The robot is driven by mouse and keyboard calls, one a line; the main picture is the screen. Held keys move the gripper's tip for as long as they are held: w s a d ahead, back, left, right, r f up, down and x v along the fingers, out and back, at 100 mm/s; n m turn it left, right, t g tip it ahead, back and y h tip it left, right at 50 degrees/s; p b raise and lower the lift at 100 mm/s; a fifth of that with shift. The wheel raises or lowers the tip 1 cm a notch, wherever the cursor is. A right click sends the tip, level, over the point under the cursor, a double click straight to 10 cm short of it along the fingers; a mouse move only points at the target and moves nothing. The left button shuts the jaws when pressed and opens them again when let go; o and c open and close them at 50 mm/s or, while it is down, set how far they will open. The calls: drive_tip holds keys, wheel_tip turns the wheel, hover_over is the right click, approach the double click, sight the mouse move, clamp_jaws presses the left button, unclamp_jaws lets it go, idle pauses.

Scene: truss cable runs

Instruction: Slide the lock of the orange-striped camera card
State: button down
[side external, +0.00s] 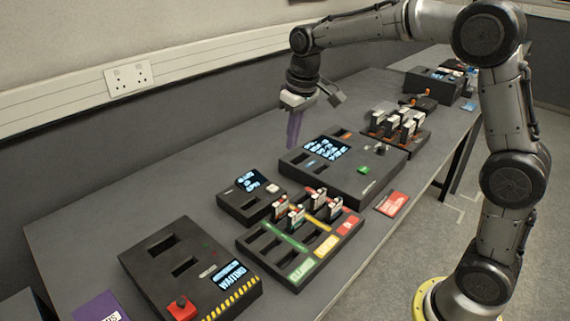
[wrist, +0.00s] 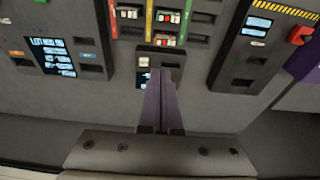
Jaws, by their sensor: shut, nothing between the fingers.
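My gripper (side external: 293,143) hangs in the air above the table, behind the wide black console, with its long purple fingers pointing down. In the wrist view its fingers (wrist: 163,80) lie together with nothing between them, in front of the small black reader box (wrist: 145,62), partly hiding its screen. Several small cards with red and white parts (side external: 296,216) stand in the black sorting tray (side external: 247,243). Several pale cards (side external: 391,127) stand in a rack (side external: 420,139) farther back. I cannot make out an orange stripe or a lock on any card.
The wide console (side external: 305,170) has a lit screen and a green key. A box with a red button (side external: 182,307) and hazard stripes stands at the front left. A red card (side external: 392,203) and a purple booklet (side external: 100,309) lie on the table. The table behind the boxes is clear.

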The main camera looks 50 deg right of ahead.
drive_tip(key=g, duration=0.2)
approach(280, 209)
wheel_tip(280, 209, up, 3)
drive_tip(key=d, duration=0.3)
drive_tip(key=shift+w+f, duration=0.2)
drive_tip(key=shift+f, duration=1.4)
drive_tip(key=shift+w+f, duration=0.2)
drive_tip(key=shift+f, duration=1.35)
drive_tip(key=shift+f, duration=0.65)
drive_tip(key=shift+r, duration=0.15)
drive_tip(key=shift+d, duration=0.35)
idle(0.6)
idle(0.4)
drive_tip(key=shift+d, duration=0.2)
idle(1.0)
